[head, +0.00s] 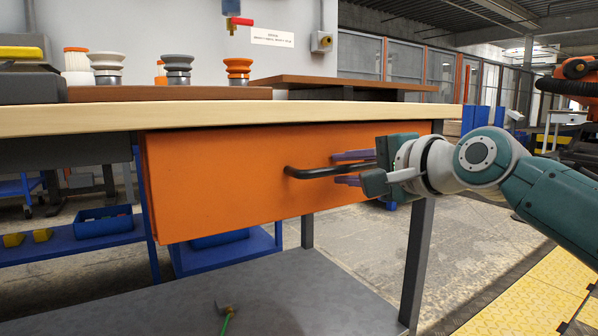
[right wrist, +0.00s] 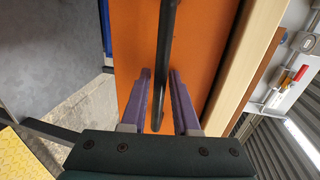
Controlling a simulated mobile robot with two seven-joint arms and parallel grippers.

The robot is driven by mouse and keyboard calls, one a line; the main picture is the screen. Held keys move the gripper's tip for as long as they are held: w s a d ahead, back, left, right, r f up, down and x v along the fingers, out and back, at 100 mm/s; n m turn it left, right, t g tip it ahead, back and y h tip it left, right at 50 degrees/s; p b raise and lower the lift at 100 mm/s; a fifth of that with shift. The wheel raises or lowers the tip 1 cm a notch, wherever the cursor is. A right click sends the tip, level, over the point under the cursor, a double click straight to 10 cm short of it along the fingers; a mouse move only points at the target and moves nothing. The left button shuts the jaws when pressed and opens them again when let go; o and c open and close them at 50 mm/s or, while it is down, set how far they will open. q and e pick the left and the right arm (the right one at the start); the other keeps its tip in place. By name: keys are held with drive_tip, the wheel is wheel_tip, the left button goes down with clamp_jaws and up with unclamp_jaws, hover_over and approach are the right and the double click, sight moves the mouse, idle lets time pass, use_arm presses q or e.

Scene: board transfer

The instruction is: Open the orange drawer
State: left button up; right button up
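The orange drawer (head: 225,190) hangs under the wooden tabletop, its front close below the table edge; it looks closed or nearly so. Its black bar handle (head: 300,173) is on the front. My right gripper (head: 350,168) is at the right part of the handle, with one purple finger above the bar and one below. In the right wrist view the handle (right wrist: 168,45) runs between the two open fingers (right wrist: 160,76), with small gaps visible on both sides. The drawer front (right wrist: 135,50) lies behind them. My left gripper is not in view.
The tabletop edge (head: 150,117) runs just above the drawer and gripper. On it stand several spools (head: 178,68) and a brown board (head: 340,83). A grey lower shelf (head: 270,290) and a table leg (head: 418,260) are below. Open floor lies to the right.

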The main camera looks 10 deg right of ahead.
clamp_jaws()
idle(1.4)
